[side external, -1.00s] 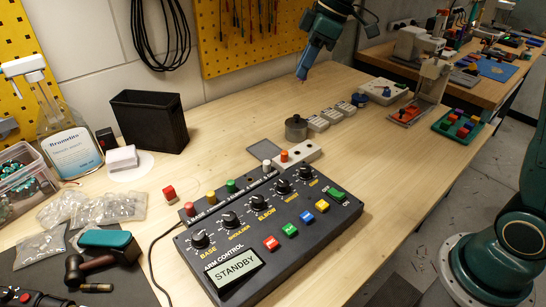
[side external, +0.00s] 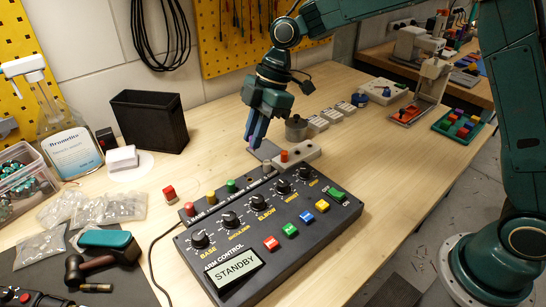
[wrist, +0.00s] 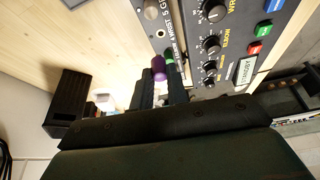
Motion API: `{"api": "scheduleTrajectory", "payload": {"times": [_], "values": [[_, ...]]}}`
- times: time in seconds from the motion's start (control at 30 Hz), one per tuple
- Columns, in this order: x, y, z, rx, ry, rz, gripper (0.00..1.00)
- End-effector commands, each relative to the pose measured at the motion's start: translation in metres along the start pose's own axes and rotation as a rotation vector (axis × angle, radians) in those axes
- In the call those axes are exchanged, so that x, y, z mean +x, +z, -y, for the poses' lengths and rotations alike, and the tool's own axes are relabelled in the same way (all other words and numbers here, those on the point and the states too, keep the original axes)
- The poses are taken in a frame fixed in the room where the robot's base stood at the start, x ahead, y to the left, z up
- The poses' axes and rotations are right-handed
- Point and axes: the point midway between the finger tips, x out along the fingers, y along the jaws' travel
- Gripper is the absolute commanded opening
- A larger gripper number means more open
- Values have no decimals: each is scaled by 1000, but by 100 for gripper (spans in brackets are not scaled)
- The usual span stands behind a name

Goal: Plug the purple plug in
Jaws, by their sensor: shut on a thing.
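The purple plug (wrist: 158,68) shows between the two fingers of my gripper (wrist: 161,79) in the wrist view. My gripper is shut on it. In the side view my gripper (side external: 256,149) points down just behind the dark socket strip (side external: 210,205); the plug is not clearly visible there. The strip runs along the back of the control box and carries red, yellow and green plugs (side external: 232,186). In the wrist view an open round hole (wrist: 160,34) shows on the strip, beyond the plug. The plug looks apart from the hole, but its tip is hidden.
The arm control box (side external: 285,235) reads STANDBY. A pale block (side external: 304,153) with an orange-red top piece stands right of my gripper, and a grey cylinder (side external: 296,130) behind it. A black bin (side external: 150,122) stands at the back left. The wood between bin and strip is mostly clear.

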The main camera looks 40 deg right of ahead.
Motion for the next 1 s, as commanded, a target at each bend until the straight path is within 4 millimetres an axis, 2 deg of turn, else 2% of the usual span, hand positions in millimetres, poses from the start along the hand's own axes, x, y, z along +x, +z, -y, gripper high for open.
{"api": "scheduleTrajectory", "payload": {"times": [0.1, 0.2, 0.63, 1.0], "values": [[17, -7, 4, -63, -27, -3, 0], [23, -10, 6, -88, -36, -6, 0], [29, -9, 7, -93, -39, -6, 0], [48, -1, 7, -92, -40, -6, 0]]}}
